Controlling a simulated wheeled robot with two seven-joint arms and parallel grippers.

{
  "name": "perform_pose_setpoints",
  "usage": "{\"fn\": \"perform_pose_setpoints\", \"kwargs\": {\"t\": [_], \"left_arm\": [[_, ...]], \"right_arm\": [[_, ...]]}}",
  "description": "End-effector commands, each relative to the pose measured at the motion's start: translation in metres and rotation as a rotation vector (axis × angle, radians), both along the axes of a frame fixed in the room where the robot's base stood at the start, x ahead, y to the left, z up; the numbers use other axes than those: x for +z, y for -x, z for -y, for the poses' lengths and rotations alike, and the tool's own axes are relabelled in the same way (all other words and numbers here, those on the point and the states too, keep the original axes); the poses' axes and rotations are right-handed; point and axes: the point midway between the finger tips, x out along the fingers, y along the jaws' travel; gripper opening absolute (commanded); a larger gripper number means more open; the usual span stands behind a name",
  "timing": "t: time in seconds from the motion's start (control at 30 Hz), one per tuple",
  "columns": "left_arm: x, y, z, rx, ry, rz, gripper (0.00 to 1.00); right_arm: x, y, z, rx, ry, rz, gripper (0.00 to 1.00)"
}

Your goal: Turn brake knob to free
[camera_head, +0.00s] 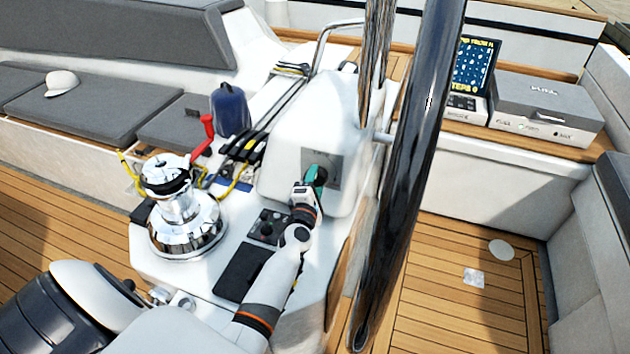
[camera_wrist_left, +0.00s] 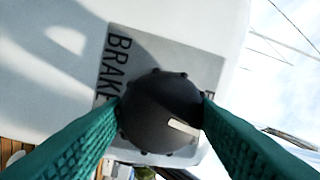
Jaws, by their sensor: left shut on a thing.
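The brake knob (camera_wrist_left: 158,112) is a dark round knob with a pale pointer mark, set on a grey plate (camera_wrist_left: 190,62) lettered BRAKE. In the left wrist view the pointer mark lies toward the knob's lower right. My left gripper (camera_wrist_left: 161,108) has its two green fingers on opposite sides of the knob and is shut on it. In the head view my left gripper (camera_head: 316,176) reaches the face of the white pedestal (camera_head: 305,120), and its fingers hide most of the knob. Part of the plate's lettering is hidden behind the knob and right finger. My right gripper is not in view.
A chrome winch (camera_head: 185,220) and a red lever (camera_head: 205,135) stand left of my left arm. A large dark wheel rim (camera_head: 415,150) rises close on the right. A blue bag (camera_head: 230,108) sits behind the winch. The deck at lower right is mostly clear.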

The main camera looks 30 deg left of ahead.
Motion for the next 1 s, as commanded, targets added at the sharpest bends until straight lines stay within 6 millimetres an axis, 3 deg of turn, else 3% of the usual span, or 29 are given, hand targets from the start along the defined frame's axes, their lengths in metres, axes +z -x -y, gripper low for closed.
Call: {"fn": "perform_pose_setpoints", "kwargs": {"t": [0.4,0.97,1.0], "left_arm": [[0.0005,-0.0001,0.0008,0.016,0.194,0.045,0.29],[0.0002,-0.0001,0.0006,0.020,0.227,0.054,0.29],[0.0002,-0.0001,0.0006,0.020,0.227,0.054,0.53]], "right_arm": [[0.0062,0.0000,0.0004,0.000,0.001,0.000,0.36],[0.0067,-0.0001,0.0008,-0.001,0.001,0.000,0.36],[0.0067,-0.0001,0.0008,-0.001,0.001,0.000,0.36]]}}
